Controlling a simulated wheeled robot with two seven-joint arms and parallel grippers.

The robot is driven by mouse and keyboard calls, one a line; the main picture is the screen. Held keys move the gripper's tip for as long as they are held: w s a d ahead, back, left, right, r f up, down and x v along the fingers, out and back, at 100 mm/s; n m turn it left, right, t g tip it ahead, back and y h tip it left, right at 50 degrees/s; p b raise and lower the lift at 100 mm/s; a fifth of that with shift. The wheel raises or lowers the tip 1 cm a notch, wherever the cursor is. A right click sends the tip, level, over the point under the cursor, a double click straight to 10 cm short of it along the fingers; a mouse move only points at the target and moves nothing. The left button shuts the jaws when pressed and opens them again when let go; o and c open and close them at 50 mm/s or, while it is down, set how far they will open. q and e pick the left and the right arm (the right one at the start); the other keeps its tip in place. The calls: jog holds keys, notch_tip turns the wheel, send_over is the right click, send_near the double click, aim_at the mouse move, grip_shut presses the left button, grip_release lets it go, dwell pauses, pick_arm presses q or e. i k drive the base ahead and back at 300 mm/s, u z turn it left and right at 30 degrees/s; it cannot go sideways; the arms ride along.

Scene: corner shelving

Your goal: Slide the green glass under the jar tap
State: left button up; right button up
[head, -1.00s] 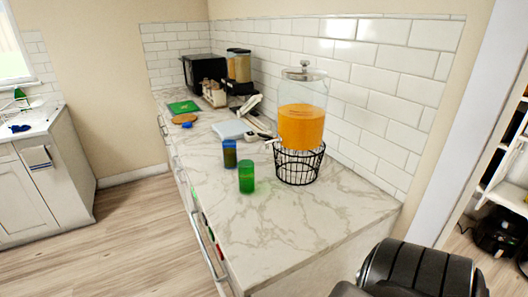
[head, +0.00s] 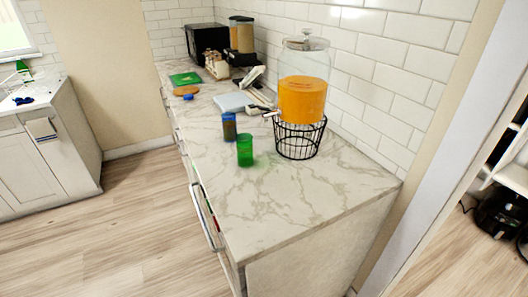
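The green glass (head: 245,151) stands upright on the marble counter (head: 300,205), left of the jar's wire stand and a little apart from it. The jar (head: 302,98) is clear with orange liquid and a lid, and sits in a black wire stand (head: 299,142). Its tap (head: 271,113) sticks out to the left, above and behind the green glass; the glass is not directly under it. A blue glass (head: 229,127) with dark contents stands just behind the green one. Neither of my grippers is in view.
A white-blue board (head: 234,103), a green mat (head: 185,79), a round wooden board (head: 186,90), cereal dispensers (head: 241,36) and a black microwave (head: 207,39) stand farther back. The counter's front part is clear. Tiled wall (head: 400,85) bounds the right side.

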aim_at(245, 151)
jog(key=k, duration=1)
jog(key=u, duration=1.05)
jog(key=i, duration=5)
jog(key=z, duration=3.25)
